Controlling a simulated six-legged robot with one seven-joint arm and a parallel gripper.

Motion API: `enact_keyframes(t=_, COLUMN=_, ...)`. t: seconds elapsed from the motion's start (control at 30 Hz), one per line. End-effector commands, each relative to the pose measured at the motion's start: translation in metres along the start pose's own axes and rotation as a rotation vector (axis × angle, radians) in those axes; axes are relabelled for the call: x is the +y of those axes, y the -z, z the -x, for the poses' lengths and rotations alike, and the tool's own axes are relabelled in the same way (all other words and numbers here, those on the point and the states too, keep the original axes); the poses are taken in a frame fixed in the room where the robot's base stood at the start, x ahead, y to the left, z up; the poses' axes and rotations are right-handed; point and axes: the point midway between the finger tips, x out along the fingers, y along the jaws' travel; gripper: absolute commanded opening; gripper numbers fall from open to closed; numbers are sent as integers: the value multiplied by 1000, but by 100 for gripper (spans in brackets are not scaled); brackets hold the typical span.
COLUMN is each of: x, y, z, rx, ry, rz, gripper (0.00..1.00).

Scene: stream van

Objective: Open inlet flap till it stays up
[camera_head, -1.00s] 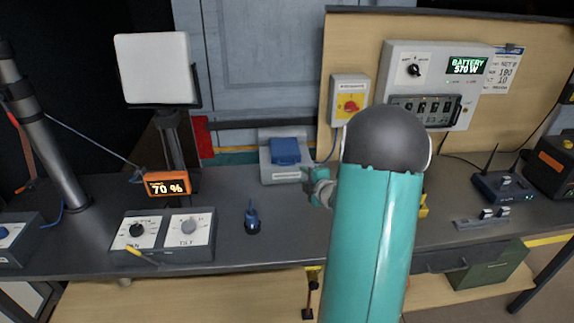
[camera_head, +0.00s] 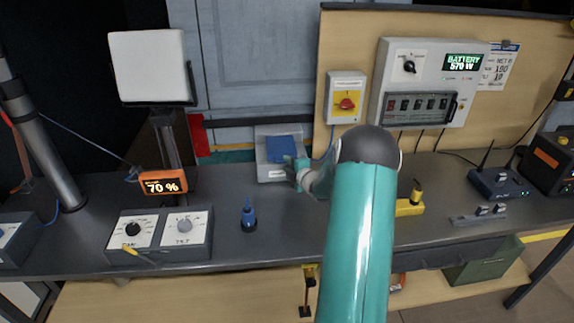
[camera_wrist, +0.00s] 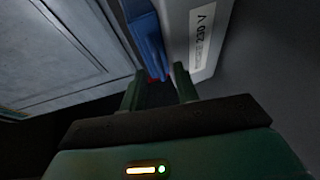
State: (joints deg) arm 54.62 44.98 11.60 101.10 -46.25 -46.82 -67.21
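The inlet is a grey box (camera_head: 268,173) with a blue flap (camera_head: 281,147) on its front, at the back of the bench in the head view. My gripper (camera_head: 298,166) is at the box's lower right and covers part of it. In the wrist view, the blue flap (camera_wrist: 148,42) and the grey box with its "230 V" label (camera_wrist: 203,38) show close ahead of my gripper (camera_wrist: 159,72). Its two fingers are apart with nothing seen between them. A small red spot shows by the fingertips. I cannot tell whether the flap is lifted or touched.
A blue knob-like object (camera_head: 249,217) stands on the bench in front of the inlet. A yellow block (camera_head: 410,205) sits to the right. A switch box (camera_head: 345,98) hangs on the board above right. A dial panel (camera_head: 160,233) lies at front left.

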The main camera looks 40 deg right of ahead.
Motion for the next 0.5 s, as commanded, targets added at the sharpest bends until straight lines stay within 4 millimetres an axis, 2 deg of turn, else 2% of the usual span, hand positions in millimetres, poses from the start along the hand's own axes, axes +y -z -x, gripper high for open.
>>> enact_keyframes(t=0.13, x=0, y=0, z=-12, rx=0, ry=0, rz=-1, gripper=31)
enact_keyframes(t=0.4, x=0, y=0, z=-14, rx=0, ry=0, rz=-1, gripper=31)
enact_keyframes(t=0.43, x=0, y=0, z=-14, rx=0, ry=0, rz=-1, gripper=29)
enact_keyframes(t=0.5, x=0, y=0, z=-14, rx=0, ry=0, rz=-1, gripper=15)
